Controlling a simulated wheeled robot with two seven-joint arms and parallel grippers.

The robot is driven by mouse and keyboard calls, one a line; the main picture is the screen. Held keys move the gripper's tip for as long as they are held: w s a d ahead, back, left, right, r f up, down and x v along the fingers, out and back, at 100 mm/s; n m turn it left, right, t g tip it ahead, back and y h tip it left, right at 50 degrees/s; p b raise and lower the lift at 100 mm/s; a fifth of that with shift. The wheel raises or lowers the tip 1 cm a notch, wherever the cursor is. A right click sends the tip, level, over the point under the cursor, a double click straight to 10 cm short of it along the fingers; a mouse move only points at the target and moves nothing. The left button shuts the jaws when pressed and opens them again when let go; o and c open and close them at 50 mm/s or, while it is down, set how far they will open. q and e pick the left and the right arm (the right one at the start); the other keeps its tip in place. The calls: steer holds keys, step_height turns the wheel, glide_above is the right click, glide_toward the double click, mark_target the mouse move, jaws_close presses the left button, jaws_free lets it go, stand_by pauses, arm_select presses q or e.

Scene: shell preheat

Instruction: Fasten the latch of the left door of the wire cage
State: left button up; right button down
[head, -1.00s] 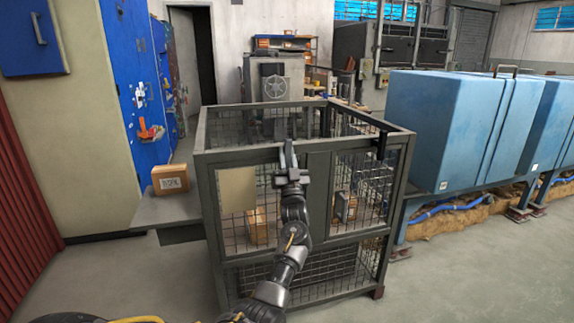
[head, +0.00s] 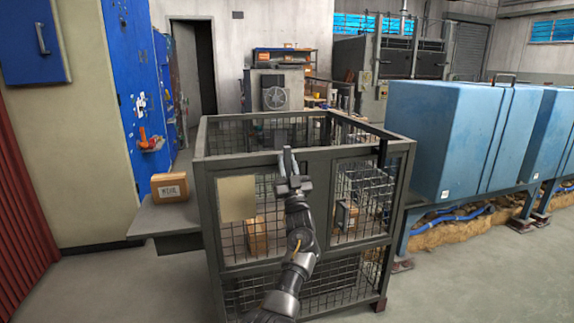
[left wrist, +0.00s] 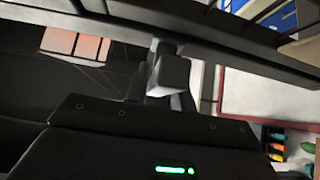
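The wire cage (head: 300,256) stands in the middle of the head view, with a dark frame and mesh panels. Its left door (head: 262,262) carries a tan plate (head: 236,198). My left gripper (head: 288,160) is at the cage's upper front rail, near the inner edge of the left door. Its fingers look close together, with no clear gap. In the left wrist view the fingertips (left wrist: 170,72) are just under a dark frame bar (left wrist: 210,48). I cannot make out the latch; the gripper and arm cover that part. My right gripper is not in view.
Cardboard boxes (head: 257,236) sit inside the cage. Another box (head: 170,187) rests on a grey side shelf (head: 165,219) at the cage's left. Large blue cabinets (head: 455,140) stand to the right. The floor at front left and front right is clear.

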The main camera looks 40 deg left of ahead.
arm_select(q)
steer(key=o, duration=0.3)
steer(key=v, duration=1)
steer(key=shift+s+d+f, duration=0.2)
steer(key=shift+d+f, duration=0.05)
steer(key=shift+f, duration=0.05)
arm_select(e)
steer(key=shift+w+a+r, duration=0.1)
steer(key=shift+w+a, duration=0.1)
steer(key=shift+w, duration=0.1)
